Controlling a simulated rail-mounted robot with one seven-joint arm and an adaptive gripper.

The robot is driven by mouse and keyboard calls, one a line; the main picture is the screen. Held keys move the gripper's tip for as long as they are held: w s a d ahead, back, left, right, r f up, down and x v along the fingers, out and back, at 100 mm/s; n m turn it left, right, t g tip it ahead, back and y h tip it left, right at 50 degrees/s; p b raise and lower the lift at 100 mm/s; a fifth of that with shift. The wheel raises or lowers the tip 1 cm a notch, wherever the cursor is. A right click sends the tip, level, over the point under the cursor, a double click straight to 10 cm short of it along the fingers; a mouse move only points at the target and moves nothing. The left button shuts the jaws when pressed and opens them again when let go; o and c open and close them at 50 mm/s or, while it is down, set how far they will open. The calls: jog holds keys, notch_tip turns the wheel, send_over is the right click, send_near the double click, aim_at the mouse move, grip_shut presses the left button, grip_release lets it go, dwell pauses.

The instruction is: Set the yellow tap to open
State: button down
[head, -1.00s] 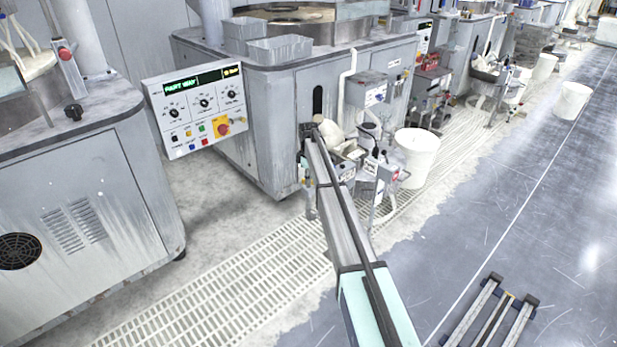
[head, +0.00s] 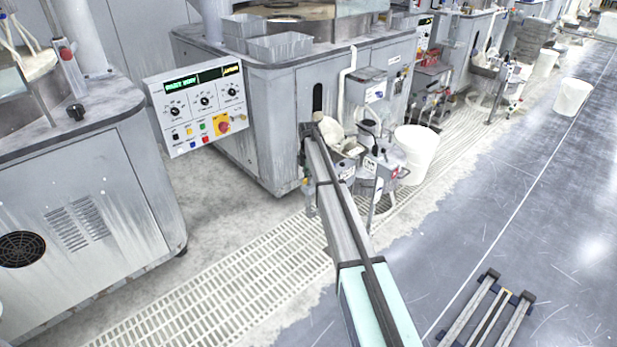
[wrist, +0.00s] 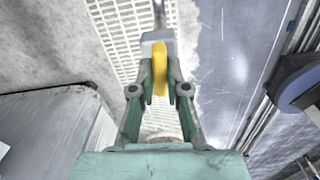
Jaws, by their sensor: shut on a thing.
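The yellow tap (wrist: 160,66) shows in the wrist view as an upright yellow lever on a pale grey body. My gripper (wrist: 160,90) is shut on it, with one green-and-grey finger on each side of the lever. In the head view my arm reaches toward the front corner of the grey polishing machine (head: 276,120). There my gripper and the tap are hidden or too small to make out. The control panel (head: 198,107) on that machine has a lit display with green and amber text.
A white bucket (head: 416,152) stands close right of my arm's far end, among small boxes and pipes. Another machine (head: 85,190) stands at left. Floor grating (head: 235,275) runs below. The grey floor (head: 520,220) at right is largely clear.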

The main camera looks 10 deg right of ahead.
jog(key=shift+n, duration=0.3)
jog(key=c, duration=1.2)
grip_release()
jog(key=shift+o, duration=0.2)
notch_tip(320, 180, up, 12)
